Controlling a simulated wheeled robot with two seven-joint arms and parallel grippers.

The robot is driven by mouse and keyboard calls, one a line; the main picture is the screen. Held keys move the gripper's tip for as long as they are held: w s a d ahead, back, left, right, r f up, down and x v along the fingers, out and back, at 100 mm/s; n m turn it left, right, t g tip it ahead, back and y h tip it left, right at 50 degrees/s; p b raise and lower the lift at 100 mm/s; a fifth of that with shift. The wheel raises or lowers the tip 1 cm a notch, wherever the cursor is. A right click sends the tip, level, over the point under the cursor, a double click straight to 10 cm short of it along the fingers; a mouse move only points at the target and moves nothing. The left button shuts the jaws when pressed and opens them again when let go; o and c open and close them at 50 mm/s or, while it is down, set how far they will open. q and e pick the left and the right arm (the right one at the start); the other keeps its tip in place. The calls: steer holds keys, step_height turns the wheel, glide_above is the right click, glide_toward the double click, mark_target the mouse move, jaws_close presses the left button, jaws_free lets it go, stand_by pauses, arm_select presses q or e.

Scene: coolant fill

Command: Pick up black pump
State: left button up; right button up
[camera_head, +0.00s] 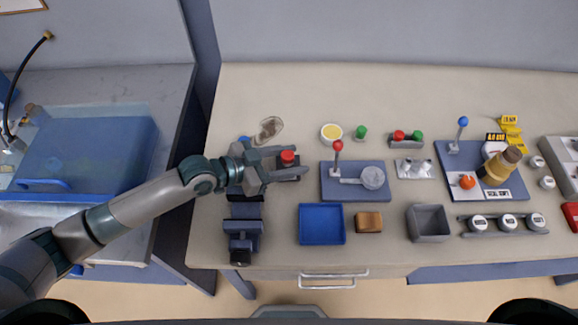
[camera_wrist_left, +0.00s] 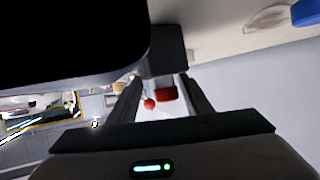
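A small dark unit with a red top (camera_head: 288,157), probably the black pump, stands at the left part of the bench. Its body is partly hidden by my left gripper (camera_head: 299,162). That gripper is open, with one finger on the far side of the unit and one on the near side. In the left wrist view the red top (camera_wrist_left: 166,94) and a dark block (camera_wrist_left: 170,52) show between the spread fingers, with gaps beside the red top. I cannot tell whether either finger touches it. My right gripper is not in view.
A red-knobbed lever plate (camera_head: 357,194) stands just right of the gripper. A blue tray (camera_head: 301,238), a brown block (camera_head: 369,222) and a grey bin (camera_head: 429,222) lie toward the front. A dark blue fixture (camera_head: 243,228) stands below the gripper.

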mark_target(290, 157)
arm_select(q)
steer(key=shift+s+f, duration=0.15)
steer(key=shift+f, duration=0.05)
steer(key=shift+a+r+b, duration=0.1)
steer(key=shift+r+b, duration=0.3)
steer(key=shift+r, duration=0.15)
steer(key=c, duration=0.3)
step_height(290, 157, up, 3)
steer(key=shift+f+b, duration=0.15)
steer(key=shift+b, duration=0.3)
steer(key=shift+c, duration=0.2)
steer(key=s+d+r+b, duration=0.2)
steer(key=s+d+r, duration=0.3)
steer(key=d, duration=0.5)
step_height(290, 157, up, 2)
steer(key=shift+s+d+r+b, duration=0.15)
steer(key=shift+d+b, duration=0.05)
steer(key=shift+b, duration=0.1)
